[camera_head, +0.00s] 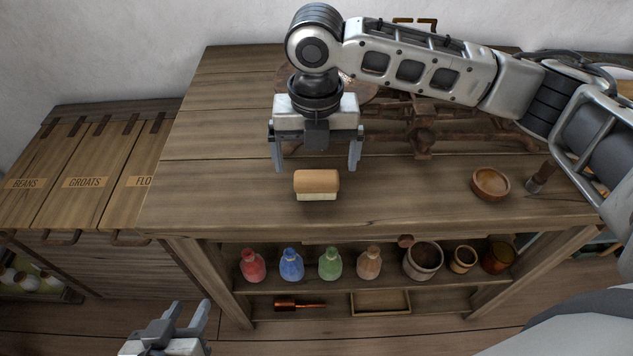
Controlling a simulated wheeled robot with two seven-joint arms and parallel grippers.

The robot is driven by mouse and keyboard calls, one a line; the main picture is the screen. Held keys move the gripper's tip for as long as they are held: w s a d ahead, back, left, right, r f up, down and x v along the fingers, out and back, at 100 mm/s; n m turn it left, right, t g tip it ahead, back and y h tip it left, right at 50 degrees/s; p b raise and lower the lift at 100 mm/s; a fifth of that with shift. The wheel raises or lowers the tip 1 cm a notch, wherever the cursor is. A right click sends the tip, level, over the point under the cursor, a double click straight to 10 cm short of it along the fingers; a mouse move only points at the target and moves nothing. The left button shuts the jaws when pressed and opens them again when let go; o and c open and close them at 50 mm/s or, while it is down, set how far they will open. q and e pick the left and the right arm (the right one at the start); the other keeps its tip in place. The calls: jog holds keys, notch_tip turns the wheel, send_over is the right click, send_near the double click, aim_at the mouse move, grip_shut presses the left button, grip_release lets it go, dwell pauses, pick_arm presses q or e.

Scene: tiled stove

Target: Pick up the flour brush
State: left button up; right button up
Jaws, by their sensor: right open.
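The flour brush (316,182), a block with a tan wooden top and pale bristles below, stands on the wooden table (230,190) near its front edge. My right gripper (316,164) points down just behind and above the brush in the picture. Its two fingers are spread wider than the brush, with nothing between them. I cannot tell the exact height of the fingertips over the table. My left gripper (187,318) is low at the bottom left, in front of the table and away from the brush. Its fingers are apart and empty.
A balance scale (425,135) stands behind, partly hidden by my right arm. A small bowl (490,184) and a dark-ended tool (540,177) are at right. Coloured bottles (291,265) and pots (423,262) fill the shelf below. Labelled bins (85,180) stand left. The tabletop left of the brush is clear.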

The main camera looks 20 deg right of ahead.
aim_at(317, 176)
jog(key=f, duration=0.5)
jog(key=shift+s, duration=0.2)
jog(key=c, duration=1.1)
jog(key=shift+o, duration=0.2)
jog(key=shift+r, duration=0.1)
jog(key=shift+r, duration=0.15)
jog(key=shift+r, duration=0.3)
notch_tip(317, 176, up, 2)
jog(key=shift+r, duration=0.15)
jog(key=s+a+r+p, duration=0.1)
jog(key=s+a+r, duration=0.3)
jog(key=s+r, duration=0.5)
jog(key=s, duration=0.4)
jog(key=shift+s+r, duration=0.25)
jog(key=shift+r, duration=0.15)
